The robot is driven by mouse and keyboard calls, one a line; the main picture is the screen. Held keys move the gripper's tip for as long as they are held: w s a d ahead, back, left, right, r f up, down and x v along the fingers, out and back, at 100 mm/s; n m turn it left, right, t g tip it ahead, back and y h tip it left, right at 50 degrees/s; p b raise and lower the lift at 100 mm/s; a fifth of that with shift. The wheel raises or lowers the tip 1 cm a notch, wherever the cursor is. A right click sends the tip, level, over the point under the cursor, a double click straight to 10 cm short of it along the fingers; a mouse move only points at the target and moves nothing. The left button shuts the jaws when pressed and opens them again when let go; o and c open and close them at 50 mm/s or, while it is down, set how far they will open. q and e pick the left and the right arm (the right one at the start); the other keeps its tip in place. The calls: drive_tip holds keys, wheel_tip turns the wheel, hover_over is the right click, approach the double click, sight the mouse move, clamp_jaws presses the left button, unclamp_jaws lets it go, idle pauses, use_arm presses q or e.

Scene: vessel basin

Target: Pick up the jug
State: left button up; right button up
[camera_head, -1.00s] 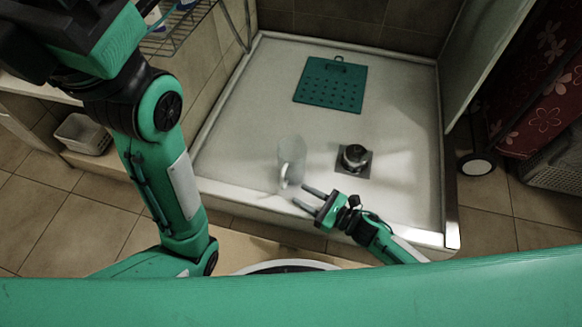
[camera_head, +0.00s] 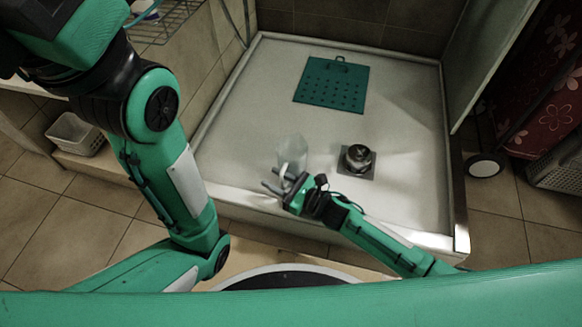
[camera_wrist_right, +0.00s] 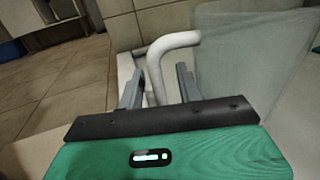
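The jug is a clear, see-through vessel (camera_head: 290,152) with a white handle (camera_head: 284,170), standing near the front left of the white basin. In the right wrist view the clear jug body (camera_wrist_right: 250,55) fills the upper right, and its white curved handle (camera_wrist_right: 158,65) rises between the fingers. My right gripper (camera_head: 272,180) is at the handle, its two grey fingers apart; it also shows in the right wrist view (camera_wrist_right: 158,88). The fingers lie on either side of the handle with gaps. My left arm comes in from the left; its gripper is out of view.
The white basin (camera_head: 240,110) has a raised rim. A green perforated mat (camera_head: 331,85) lies at the back. A dark metal pot-like object (camera_head: 357,157) sits on a grey square right of the jug. A white basket (camera_head: 76,133) stands at the left.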

clamp_jaws()
idle(1.4)
